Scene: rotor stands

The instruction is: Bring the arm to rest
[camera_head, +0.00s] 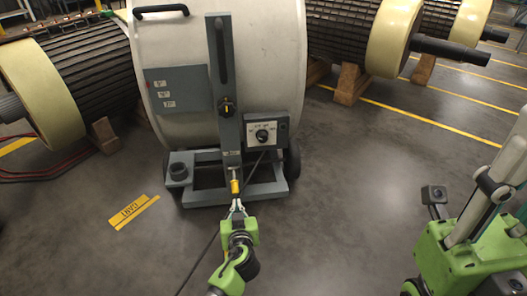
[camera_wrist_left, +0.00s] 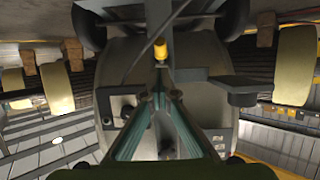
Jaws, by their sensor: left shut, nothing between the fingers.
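My left gripper (camera_head: 237,205) is in the lower middle of the head view, in front of the grey wheeled cart. In the left wrist view its two fingers come together at the tips (camera_wrist_left: 160,82), with nothing between them. A yellow-handled connector (camera_head: 235,186) hangs at the front of the cart, just beyond the fingertips. It also shows in the left wrist view (camera_wrist_left: 160,50), in line with the tips. I cannot tell whether the tips touch it. My right gripper is not in view.
The cart carries a large pale drum (camera_head: 270,60), a control box with a knob (camera_head: 266,132) and a grey upright post (camera_head: 222,70). Ribbed rotors (camera_head: 85,70) lie on wooden blocks (camera_head: 350,84) on both sides. A dark cable crosses the floor. Open floor (camera_head: 340,200) lies right of the cart.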

